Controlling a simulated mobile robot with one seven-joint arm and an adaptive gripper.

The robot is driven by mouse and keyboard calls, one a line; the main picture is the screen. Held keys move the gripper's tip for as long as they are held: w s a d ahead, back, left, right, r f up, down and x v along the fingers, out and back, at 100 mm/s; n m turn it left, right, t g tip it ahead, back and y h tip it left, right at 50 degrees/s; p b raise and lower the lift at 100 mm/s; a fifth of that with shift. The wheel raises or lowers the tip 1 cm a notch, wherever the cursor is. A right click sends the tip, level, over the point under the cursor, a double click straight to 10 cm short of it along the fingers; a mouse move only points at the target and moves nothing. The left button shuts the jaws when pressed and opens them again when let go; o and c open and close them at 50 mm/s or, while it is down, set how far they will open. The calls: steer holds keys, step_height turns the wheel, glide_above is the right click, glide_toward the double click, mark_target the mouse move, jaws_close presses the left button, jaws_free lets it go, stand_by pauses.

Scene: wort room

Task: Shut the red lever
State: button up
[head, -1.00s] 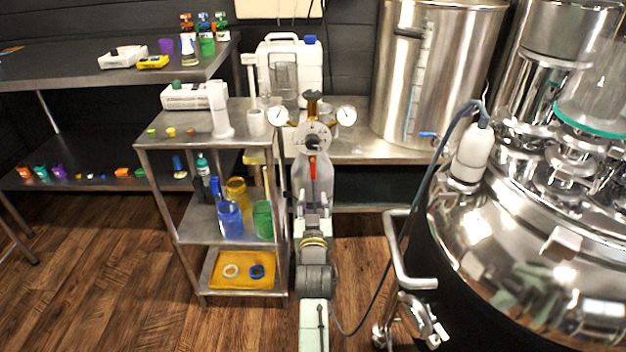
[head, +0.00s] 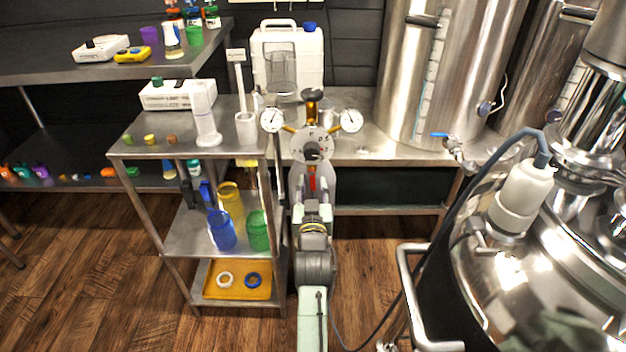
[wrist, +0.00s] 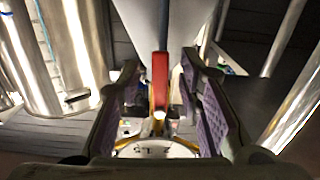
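The red lever (head: 312,184) hangs down below the round gauge body (head: 311,146) on top of a grey cylinder, just beyond my gripper (head: 313,207) in the head view. In the wrist view the red lever (wrist: 159,82) stands upright in the picture, in the gap between the two fingers of my gripper (wrist: 161,75). The fingers, with purple pads, are apart, and dark space shows on both sides of the lever. I cannot tell how deep the lever sits between them. My gripper hides the lower part of the cylinder in the head view.
A steel cart (head: 128,150) with coloured jars stands close on the left. A large shiny vessel (head: 545,290) with a hose and a bent handle (head: 405,285) stands on the right. A steel bench (head: 375,148) with a tall tank (head: 400,70) lies behind. Wooden floor shows between.

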steer(key=shift+s+r, duration=0.1)
steer(key=shift+c, duration=0.3)
jaws_close()
